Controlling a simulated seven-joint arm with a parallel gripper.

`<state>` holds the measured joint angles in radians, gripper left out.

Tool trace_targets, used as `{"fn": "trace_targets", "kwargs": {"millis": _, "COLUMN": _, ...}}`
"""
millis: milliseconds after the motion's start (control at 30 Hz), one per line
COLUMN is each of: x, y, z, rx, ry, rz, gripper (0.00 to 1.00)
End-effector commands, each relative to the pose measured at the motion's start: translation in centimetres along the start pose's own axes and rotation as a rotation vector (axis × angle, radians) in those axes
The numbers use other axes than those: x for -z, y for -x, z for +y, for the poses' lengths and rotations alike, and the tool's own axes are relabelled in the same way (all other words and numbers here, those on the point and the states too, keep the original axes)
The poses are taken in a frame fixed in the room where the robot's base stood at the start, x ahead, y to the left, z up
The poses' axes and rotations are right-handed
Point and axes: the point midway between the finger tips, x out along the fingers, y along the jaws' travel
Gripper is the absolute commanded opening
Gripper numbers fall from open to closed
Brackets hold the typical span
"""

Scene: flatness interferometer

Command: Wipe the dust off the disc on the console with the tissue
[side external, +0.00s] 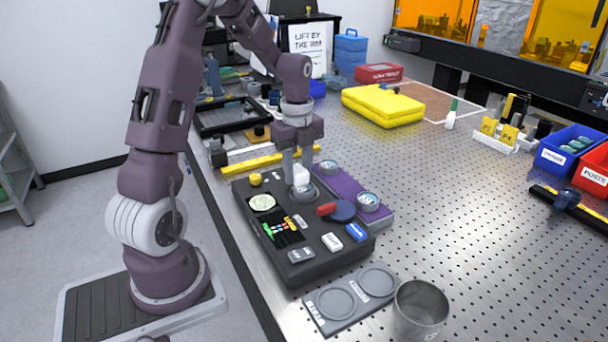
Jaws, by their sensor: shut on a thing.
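My gripper (299,169) points down over the back part of the dark grey console (330,268). Its fingers are shut on a small white tissue (301,176). Just below the tissue is a round grey disc (305,194) on the console top. The tissue and fingers hide part of the disc. The tissue is at or very close to the disc; I cannot tell whether they touch. Dust on the disc is too small to make out.
A purple tray (351,189) with round pieces (368,201) adjoins the console's right side. A red-handled blue paddle (341,211) lies on the console. In front are a grey plate (334,321) with two round recesses and a metal cup (420,312). The table's middle right is clear.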

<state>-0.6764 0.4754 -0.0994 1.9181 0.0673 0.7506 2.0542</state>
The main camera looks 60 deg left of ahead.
Motion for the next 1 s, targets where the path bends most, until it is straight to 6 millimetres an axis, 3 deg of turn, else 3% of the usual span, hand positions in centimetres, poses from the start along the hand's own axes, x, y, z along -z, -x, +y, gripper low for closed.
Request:
{"fn": "trace_targets", "kwargs": {"millis": 100, "x": -0.1, "y": 1.7, "z": -0.1, "rx": 0.005, "ry": 0.0, "rz": -0.003, "gripper": 0.0}}
{"fn": "trace_targets", "kwargs": {"millis": 700, "x": 0.0, "y": 7.1, "z": 0.0, "rx": 0.002, "ry": 0.0, "rz": -0.001, "gripper": 0.0}}
{"fn": "trace_targets", "kwargs": {"millis": 1000, "x": 0.0, "y": 8.0, "z": 0.0, "rx": -0.001, "ry": -0.001, "rz": 0.001, "gripper": 0.0}}
